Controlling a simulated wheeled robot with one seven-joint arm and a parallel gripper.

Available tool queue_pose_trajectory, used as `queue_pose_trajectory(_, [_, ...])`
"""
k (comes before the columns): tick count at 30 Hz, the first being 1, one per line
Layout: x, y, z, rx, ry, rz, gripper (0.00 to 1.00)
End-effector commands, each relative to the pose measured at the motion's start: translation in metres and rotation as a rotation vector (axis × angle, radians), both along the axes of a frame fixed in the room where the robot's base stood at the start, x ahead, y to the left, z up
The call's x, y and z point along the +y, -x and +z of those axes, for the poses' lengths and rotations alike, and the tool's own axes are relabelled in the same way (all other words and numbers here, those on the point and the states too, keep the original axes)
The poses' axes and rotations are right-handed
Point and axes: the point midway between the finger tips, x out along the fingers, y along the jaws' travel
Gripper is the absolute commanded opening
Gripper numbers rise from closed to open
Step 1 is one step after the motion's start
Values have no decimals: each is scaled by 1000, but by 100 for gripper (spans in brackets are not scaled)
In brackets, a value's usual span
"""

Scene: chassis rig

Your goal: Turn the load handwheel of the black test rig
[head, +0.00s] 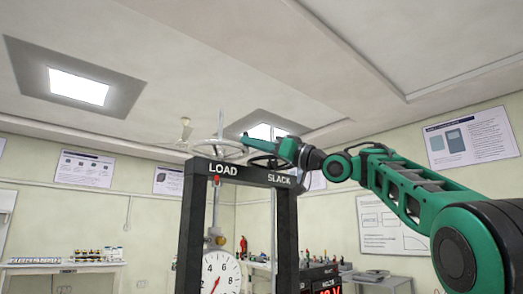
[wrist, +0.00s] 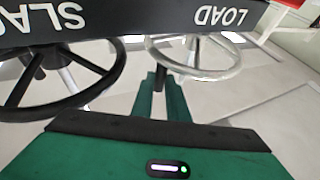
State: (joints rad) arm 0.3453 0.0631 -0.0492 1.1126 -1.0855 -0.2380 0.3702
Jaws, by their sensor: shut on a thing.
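The black test rig (head: 187,225) stands upright in the head view, with LOAD and SLACK lettered on its top beam. The pale metal load handwheel (head: 219,152) sits above the LOAD end; it also shows in the wrist view (wrist: 195,50), where the picture is upside down. My green gripper (head: 246,138) reaches in from the right above the beam.
The black slack handwheel (wrist: 38,62) is close beside my gripper; my gripper partly hides it in the head view (head: 262,160). A dial gauge (head: 220,274) hangs in the frame. Side tables with small items stand behind. The space above the rig is clear.

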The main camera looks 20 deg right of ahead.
Motion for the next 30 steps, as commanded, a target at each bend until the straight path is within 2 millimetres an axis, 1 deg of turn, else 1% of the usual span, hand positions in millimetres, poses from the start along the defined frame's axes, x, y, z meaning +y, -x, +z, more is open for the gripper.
queue_pose_trajectory(1, [6,-1,0,-1,-1,18,0])
queue_pose_trajectory(3, [11,0,0,-1,-1,34,0])
queue_pose_trajectory(12, [12,1,0,0,-1,40,0])
queue_pose_trajectory(13, [12,1,0,0,-1,40,16])
queue_pose_trajectory(15, [12,1,0,-1,-1,39,32])
queue_pose_trajectory(25, [11,1,0,-1,-1,37,32])
queue_pose_trajectory(30, [-2,10,-7,0,0,34,32])
